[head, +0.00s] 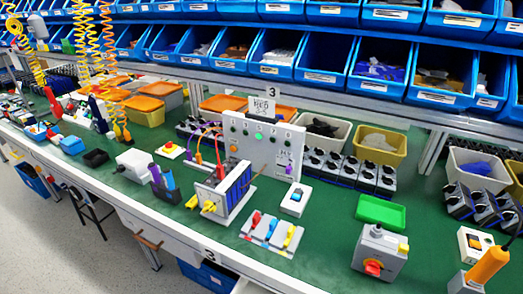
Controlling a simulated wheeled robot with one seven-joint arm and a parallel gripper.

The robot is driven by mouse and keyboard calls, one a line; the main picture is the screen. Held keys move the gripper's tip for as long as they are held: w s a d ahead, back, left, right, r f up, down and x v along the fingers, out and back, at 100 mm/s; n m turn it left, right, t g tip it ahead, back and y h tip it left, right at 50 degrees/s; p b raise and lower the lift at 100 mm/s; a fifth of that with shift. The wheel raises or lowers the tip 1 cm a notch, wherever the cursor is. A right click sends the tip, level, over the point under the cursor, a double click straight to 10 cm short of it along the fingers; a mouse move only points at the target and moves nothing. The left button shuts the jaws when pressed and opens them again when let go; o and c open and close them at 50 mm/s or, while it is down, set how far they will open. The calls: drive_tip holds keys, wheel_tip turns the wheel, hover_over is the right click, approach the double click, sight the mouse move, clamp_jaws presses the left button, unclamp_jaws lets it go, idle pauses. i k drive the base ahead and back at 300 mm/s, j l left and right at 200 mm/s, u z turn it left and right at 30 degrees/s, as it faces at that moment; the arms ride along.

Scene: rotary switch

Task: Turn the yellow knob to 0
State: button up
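A white box (226,188) with dark blue ribs stands near the front edge of the green bench, left of centre. A small yellow knob (208,207) sits on its front, and a second yellow piece (191,202) is just to its left. Both are too small for me to read a pointer or a 0 mark. My gripper is not in view.
A grey panel (262,138) with cables stands behind the white box. A board with red, blue and yellow levers (270,232) is to the right. A green tray (381,212) and an orange cylinder (488,265) are further right. Blue bins (324,62) line the back.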

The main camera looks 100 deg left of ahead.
sight(210, 207)
drive_tip(key=u, duration=2.85)
